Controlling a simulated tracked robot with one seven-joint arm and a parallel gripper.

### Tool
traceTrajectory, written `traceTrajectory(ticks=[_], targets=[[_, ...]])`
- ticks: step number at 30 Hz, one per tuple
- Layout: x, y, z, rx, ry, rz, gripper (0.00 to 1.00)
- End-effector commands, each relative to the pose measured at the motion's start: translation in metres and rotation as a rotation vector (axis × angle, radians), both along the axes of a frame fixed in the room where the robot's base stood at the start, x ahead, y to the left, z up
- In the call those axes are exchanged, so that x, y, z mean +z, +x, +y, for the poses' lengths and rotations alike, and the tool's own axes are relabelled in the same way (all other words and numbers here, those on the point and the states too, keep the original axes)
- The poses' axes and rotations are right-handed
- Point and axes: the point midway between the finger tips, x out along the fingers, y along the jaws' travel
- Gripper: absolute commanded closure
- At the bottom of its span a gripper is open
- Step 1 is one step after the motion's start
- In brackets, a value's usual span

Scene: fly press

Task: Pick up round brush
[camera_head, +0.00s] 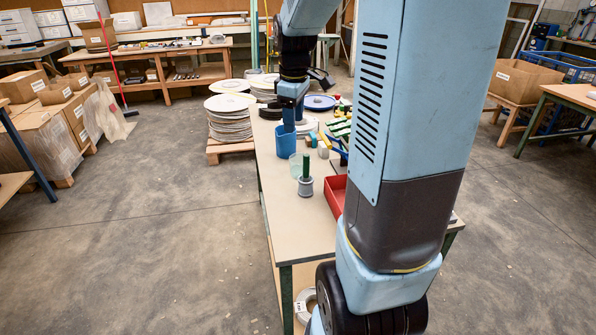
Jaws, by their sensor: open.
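A small upright thing with a dark green handle and a round grey base, which looks like the round brush (305,178), stands on the workbench (285,222) near its left edge. My gripper (289,122) points down farther back over the bench, at the mouth of a blue cup (286,146). It is open and apart from the green-handled thing. Its fingertips are small and partly hidden, and I cannot tell whether they reach into the cup.
A clear tumbler (296,162) stands just behind the green-handled thing. A red tray (335,195) lies to its right, partly hidden by my arm. Green and yellow items (339,128) and a blue disc (319,102) lie farther back. The bench's near end is bare.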

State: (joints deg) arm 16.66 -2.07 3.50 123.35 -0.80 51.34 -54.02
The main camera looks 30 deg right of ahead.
Motion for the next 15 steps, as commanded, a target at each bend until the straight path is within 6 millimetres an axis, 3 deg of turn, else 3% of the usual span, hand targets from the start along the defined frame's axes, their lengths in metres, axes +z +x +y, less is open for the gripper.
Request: traceTrajectory(ticks=[6,15], targets=[[-0.045,0.035,-0.041,0.149,0.011,0.084,0.48],[-0.077,0.053,-0.066,0.252,0.026,0.127,0.48]])
